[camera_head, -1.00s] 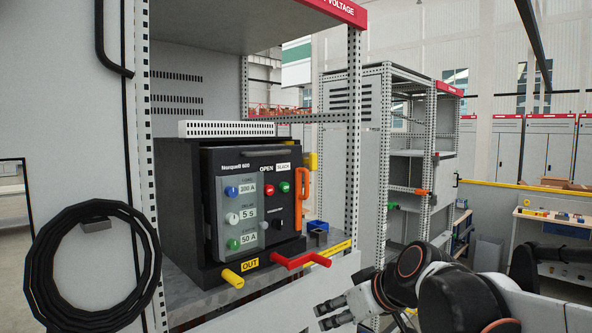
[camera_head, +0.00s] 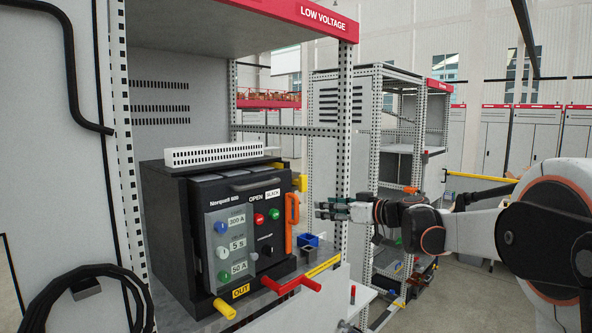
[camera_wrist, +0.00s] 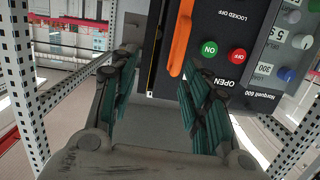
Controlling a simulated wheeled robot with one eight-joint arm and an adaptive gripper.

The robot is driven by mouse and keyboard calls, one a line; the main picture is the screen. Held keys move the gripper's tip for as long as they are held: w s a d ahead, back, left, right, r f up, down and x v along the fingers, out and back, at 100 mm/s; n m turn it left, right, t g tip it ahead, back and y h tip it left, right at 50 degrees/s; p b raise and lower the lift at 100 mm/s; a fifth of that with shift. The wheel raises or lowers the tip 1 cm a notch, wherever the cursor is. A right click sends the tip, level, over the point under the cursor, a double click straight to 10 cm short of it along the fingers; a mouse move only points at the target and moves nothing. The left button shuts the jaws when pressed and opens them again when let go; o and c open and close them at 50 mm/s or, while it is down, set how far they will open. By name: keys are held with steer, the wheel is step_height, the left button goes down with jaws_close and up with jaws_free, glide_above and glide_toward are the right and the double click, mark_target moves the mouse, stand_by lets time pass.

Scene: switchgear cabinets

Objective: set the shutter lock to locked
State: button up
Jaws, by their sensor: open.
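The black breaker unit (camera_head: 168,222) sits on a shelf in the open cabinet, with an orange upright handle (camera_head: 292,213), a black rotary knob (camera_head: 266,250) and a yellow block (camera_head: 301,183) at its right. I cannot tell for sure which part is the shutter lock. My gripper (camera_head: 320,210) is open and empty, to the right of the orange handle in the head view and apart from it. In the wrist view, which is upside down, the fingers (camera_wrist: 163,100) are spread, and the orange handle (camera_wrist: 181,38) shows beyond them beside the green ON button (camera_wrist: 209,48).
A red handle (camera_head: 291,284) and a yellow knob (camera_head: 224,308) stick out at the unit's lower front. A perforated cabinet post (camera_head: 344,130) stands close to my gripper. A black cable coil (camera_head: 90,295) hangs at the left.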

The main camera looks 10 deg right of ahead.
mark_target(305, 182)
steer(key=w+d+r+t+p, duration=0.2)
steer(key=w+d+r, duration=0.2)
steer(key=shift+y, duration=0.4)
steer(key=p+x, duration=0.1)
steer(key=x, duration=0.5)
steer(key=p+x, duration=0.2)
steer(key=x, duration=0.5)
steer(key=shift+w+a+f, duration=0.2)
steer(key=shift+w, duration=0.1)
jaws_close()
